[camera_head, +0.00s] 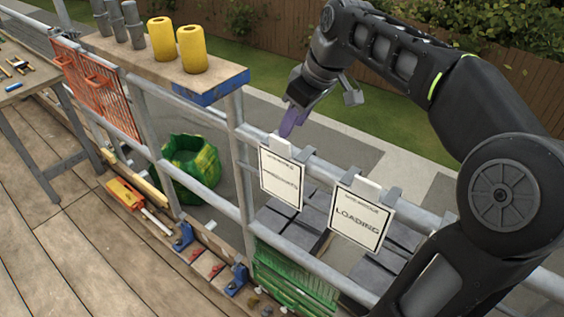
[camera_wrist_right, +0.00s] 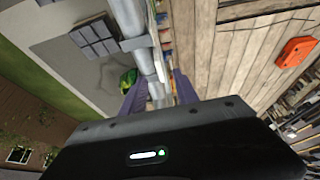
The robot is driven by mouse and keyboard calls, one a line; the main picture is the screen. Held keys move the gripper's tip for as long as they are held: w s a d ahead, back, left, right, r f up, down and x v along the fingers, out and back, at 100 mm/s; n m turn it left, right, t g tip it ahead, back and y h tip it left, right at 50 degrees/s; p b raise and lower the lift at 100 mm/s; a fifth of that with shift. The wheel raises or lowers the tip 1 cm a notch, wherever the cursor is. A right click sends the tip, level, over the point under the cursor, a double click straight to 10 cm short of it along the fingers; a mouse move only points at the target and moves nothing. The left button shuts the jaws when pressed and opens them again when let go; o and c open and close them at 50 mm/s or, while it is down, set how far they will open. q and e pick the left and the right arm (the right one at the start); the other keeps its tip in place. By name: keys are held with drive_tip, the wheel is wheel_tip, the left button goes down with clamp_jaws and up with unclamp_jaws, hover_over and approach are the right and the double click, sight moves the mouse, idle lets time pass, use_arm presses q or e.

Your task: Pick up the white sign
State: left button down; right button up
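Two white signs with black borders hang side by side on the metal rail. The left sign (camera_head: 281,180) has small print too blurred to read, and the right sign (camera_head: 357,219) reads LOADING. Each has a white tab at its top. My right gripper (camera_head: 296,116) points down just above the left sign's tab, with purple fingertips. In the right wrist view its fingers (camera_wrist_right: 160,90) stand apart on either side of the rail, with a small pale piece between them. I cannot tell whether they touch the tab. My left gripper is out of view.
The metal rail (camera_head: 217,205) runs diagonally across the scene. A plank shelf (camera_head: 130,52) holds yellow cylinders (camera_head: 192,48) and grey ones. A green bag (camera_head: 190,165) and a green crate (camera_head: 290,283) are below. An orange mesh panel (camera_head: 97,90) is at left.

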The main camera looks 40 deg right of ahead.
sight(284, 141)
drive_tip(key=shift+x, duration=1.45)
drive_tip(key=shift+w+p, duration=0.1)
drive_tip(key=shift+p, duration=0.2)
drive_tip(key=shift+w+f, duration=0.1)
drive_tip(key=shift+f, duration=0.25)
drive_tip(key=p+x, duration=0.1)
drive_tip(key=x, duration=0.2)
drive_tip(key=shift+w+f, duration=0.1)
drive_tip(key=shift+f, duration=0.25)
drive_tip(key=shift+w+f, duration=0.15)
drive_tip(key=shift+f, duration=0.2)
drive_tip(key=shift+c, duration=0.6)
clamp_jaws()
